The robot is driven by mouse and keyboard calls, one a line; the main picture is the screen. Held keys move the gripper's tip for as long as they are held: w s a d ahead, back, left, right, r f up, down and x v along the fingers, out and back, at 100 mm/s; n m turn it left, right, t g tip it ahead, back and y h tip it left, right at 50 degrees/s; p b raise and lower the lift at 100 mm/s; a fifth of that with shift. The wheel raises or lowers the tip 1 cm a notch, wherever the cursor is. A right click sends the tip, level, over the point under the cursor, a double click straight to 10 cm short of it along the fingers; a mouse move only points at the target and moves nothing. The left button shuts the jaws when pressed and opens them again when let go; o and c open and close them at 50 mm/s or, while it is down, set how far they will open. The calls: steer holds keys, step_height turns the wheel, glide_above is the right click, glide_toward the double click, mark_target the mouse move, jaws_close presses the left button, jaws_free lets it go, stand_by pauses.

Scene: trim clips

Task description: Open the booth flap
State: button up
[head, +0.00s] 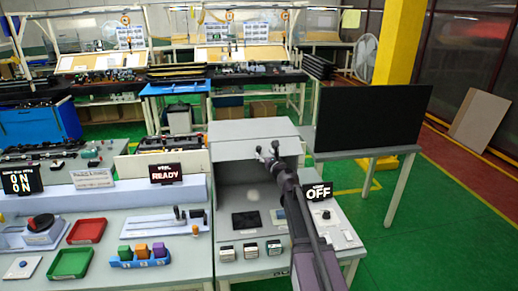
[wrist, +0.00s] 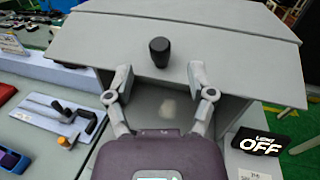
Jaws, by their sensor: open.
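The grey booth (head: 214,178) stands on the bench in the head view, with its grey flap (head: 232,151) across the upper front. The flap also fills the upper part of the wrist view (wrist: 100,45), with a black knob (wrist: 160,50) near its lower edge. Below the flap the booth front is open, and part of its inside shows. My gripper (head: 268,151) is at the flap. In the wrist view my gripper (wrist: 160,80) is open and empty, its fingers on either side below the knob. The knob appears just beyond the fingertips; contact cannot be told.
A sign reading OFF (head: 319,191) stands right of the booth, a READY sign (head: 166,172) left. Small blocks (head: 250,250) and dark pads lie before the opening. Trays and coloured blocks lie left. A black panel (head: 370,117) stands behind right.

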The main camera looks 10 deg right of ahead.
mark_target(259, 148)
steer(key=shift+w+a, duration=0.15)
steer(key=shift+w, duration=0.85)
steer(key=shift+w+a, duration=0.2)
steer(key=shift+w, duration=0.8)
steer(key=shift+w+a, duration=0.15)
steer(key=shift+w, duration=0.85)
jaws_close()
